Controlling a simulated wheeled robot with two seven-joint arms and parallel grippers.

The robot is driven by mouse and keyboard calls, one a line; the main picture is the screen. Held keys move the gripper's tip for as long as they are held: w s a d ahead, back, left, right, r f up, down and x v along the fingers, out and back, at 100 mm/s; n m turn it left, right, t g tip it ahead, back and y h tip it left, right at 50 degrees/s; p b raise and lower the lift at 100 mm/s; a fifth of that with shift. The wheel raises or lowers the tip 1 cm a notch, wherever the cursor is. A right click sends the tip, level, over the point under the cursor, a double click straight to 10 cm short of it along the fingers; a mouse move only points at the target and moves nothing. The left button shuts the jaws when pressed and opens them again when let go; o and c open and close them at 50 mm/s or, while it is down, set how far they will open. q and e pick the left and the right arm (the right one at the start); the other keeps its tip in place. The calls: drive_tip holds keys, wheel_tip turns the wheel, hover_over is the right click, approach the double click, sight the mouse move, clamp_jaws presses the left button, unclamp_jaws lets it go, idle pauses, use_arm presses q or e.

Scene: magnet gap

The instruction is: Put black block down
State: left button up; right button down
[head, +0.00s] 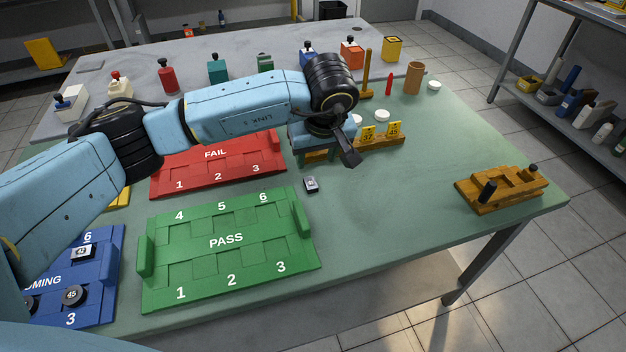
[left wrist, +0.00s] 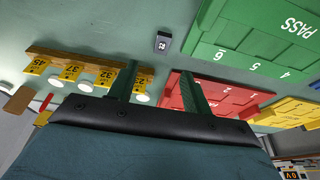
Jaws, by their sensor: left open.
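My left gripper (head: 330,156) is open and empty, above and behind the block in the head view. Its two spread fingers show in the left wrist view (left wrist: 159,70). My right gripper is not in view.
A wooden rack with yellow number tags (head: 380,140) and white discs stands behind my gripper. A wooden fixture (head: 502,188) with black knobs is at the right. A blue tray (head: 100,300) holds numbered pieces at the left. The table's middle right is clear.

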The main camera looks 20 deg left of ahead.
sight(311, 183)
use_arm(q)
drive_tip(key=x, duration=0.4)
drive_tip(key=shift+s+f+b, duration=0.1)
drive_tip(key=shift+b, duration=0.2)
drive_tip(key=b+x, duration=0.1)
drive_tip(key=x, duration=0.3)
drive_tip(key=shift+s+f, duration=0.1)
drive_tip(key=shift+f, duration=0.25)
drive_tip(key=shift+a+f, duration=0.1)
drive_tip(key=shift+f, duration=0.35)
drive_tip(key=shift+r, duration=0.1)
clamp_jaws()
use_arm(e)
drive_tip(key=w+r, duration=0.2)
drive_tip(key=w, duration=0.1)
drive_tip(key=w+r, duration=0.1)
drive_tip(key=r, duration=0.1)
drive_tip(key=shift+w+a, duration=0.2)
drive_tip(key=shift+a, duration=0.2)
